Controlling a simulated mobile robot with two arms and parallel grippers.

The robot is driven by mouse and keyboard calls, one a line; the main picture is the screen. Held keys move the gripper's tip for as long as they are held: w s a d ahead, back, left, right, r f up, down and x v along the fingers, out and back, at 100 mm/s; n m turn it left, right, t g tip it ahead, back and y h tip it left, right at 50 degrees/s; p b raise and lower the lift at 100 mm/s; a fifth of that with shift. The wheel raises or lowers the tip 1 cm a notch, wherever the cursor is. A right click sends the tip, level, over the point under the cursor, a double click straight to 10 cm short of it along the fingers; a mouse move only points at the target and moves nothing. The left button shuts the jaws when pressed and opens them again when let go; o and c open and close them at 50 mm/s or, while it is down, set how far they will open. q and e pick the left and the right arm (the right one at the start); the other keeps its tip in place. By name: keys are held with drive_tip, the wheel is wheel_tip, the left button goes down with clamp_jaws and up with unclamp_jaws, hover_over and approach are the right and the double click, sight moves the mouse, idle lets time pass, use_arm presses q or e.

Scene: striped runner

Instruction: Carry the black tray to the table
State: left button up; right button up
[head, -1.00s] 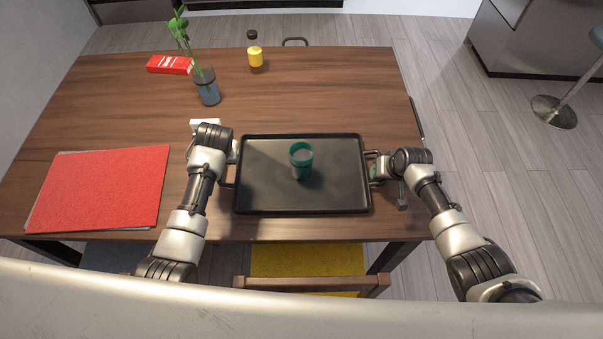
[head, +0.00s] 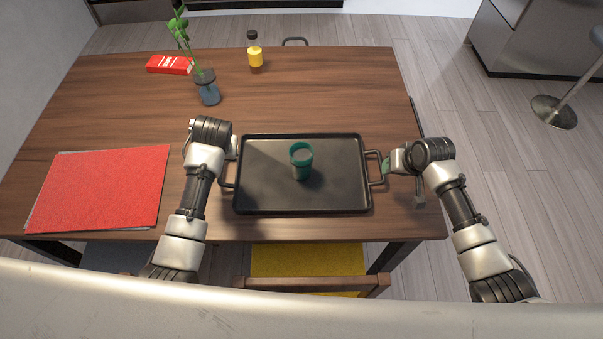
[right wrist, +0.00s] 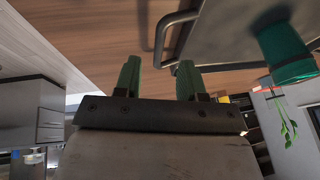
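The black tray (head: 260,195) lies flat on the wooden table (head: 120,110) near its front edge, with a handle at each end. A green cup (head: 301,161) stands upright on it and also shows in the right wrist view (right wrist: 285,52). My right gripper (head: 387,166) is just right of the tray's right handle. In the right wrist view its green fingers (right wrist: 158,78) are apart with nothing between them, and the handle (right wrist: 163,38) is beyond them. My left gripper (head: 232,150) is beside the left handle (head: 225,172); its fingers are mostly hidden by the wrist.
A red placemat (head: 100,188) lies at the left. A vase with a plant (head: 208,88), a red box (head: 169,65) and a yellow bottle (head: 255,55) stand at the back. A chair with a yellow seat (head: 305,260) is at the front edge. The table's centre behind the tray is clear.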

drive_tip(key=shift+v, duration=2.05)
